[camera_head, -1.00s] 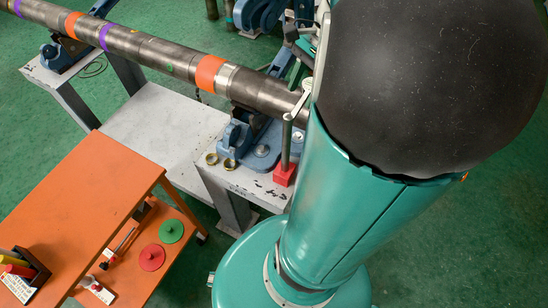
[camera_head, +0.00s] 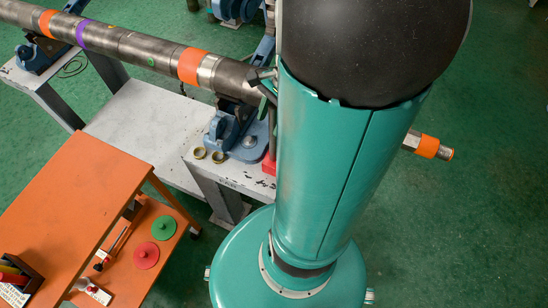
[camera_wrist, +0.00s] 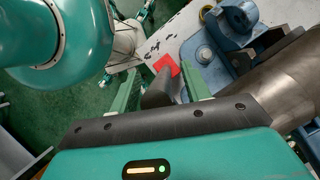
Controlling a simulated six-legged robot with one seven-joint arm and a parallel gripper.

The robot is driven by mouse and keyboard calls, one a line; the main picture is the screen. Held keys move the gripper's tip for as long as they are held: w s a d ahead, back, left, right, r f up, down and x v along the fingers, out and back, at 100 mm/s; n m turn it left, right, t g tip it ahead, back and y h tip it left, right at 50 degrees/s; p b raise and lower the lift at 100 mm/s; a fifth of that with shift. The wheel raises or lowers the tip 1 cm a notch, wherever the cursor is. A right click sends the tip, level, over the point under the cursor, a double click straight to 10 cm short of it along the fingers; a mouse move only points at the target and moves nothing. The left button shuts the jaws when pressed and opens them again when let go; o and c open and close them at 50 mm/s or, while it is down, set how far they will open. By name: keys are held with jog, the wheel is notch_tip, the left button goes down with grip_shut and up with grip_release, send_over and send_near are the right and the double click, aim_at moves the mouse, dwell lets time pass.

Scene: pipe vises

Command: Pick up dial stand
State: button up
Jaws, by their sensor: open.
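The dial stand has a red block base and a grey upright post. In the head view its red base (camera_head: 269,165) shows at the left edge of my arm, which hides much of the stand. In the wrist view the dial stand (camera_wrist: 167,65) stands near the corner of a grey bench, its post pointing up toward the camera. My gripper (camera_wrist: 160,76) is open in the wrist view, with its two green fingers on either side of the post. I cannot tell whether either finger touches it.
A long steel pipe (camera_head: 130,46) with coloured bands rests in blue vises (camera_head: 238,130) on the grey bench (camera_head: 150,125), close to the stand. Brass rings (camera_head: 199,153) lie there. An orange table (camera_head: 75,190) stands at left. Green floor is open at right.

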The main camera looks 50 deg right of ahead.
grip_shut()
jog(key=shift+r, duration=0.1)
dwell(1.2)
